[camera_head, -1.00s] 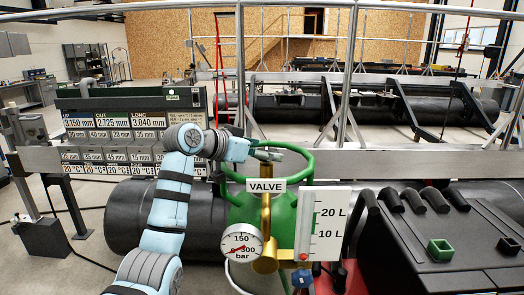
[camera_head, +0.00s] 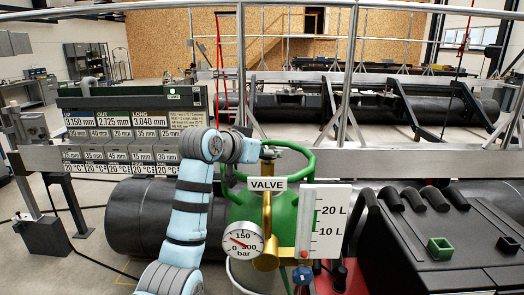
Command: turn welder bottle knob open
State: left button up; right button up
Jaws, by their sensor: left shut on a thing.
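The green welder bottle (camera_head: 250,212) stands upright in the middle, with a green ring guard (camera_head: 306,160) around its top. A sign reading VALVE (camera_head: 267,184) hangs in front of a brass valve fitting (camera_head: 266,210). My left gripper (camera_head: 268,154) is at the top of the bottle, inside the ring guard and above the sign. It is shut on the knob, which is mostly hidden by the fingers. A round gauge (camera_head: 242,240) marked 150 and 300 bar sits low on the left of the bottle. My right gripper is not in view.
A white scale plate (camera_head: 322,222) marked 10 L and 20 L stands right of the valve. A black machine (camera_head: 440,240) with several handles fills the right. Metal railings (camera_head: 345,75) and a dark pontoon pipe (camera_head: 140,215) lie behind.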

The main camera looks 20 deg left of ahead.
pick_arm(q)
jog(key=n+y, duration=0.3)
jog(key=d+n+y, duration=0.1)
jog(key=n+y, duration=0.2)
jog(key=y, duration=0.1)
jog(key=shift+d+f, duration=0.1)
jog(key=n+g+y, duration=0.1)
jog(key=y, duration=0.1)
jog(key=n+g+y, duration=0.1)
jog(key=n, duration=0.1)
jog(key=n+y, duration=0.2)
jog(key=shift+w+d+g+y, duration=0.2)
jog(key=shift+d+g+y, duration=0.1)
jog(key=shift+g, duration=0.1)
jog(key=shift+n, duration=0.3)
jog(key=o, duration=1.1)
jog(key=shift+w+a, duration=0.1)
jog(key=shift+a, duration=0.05)
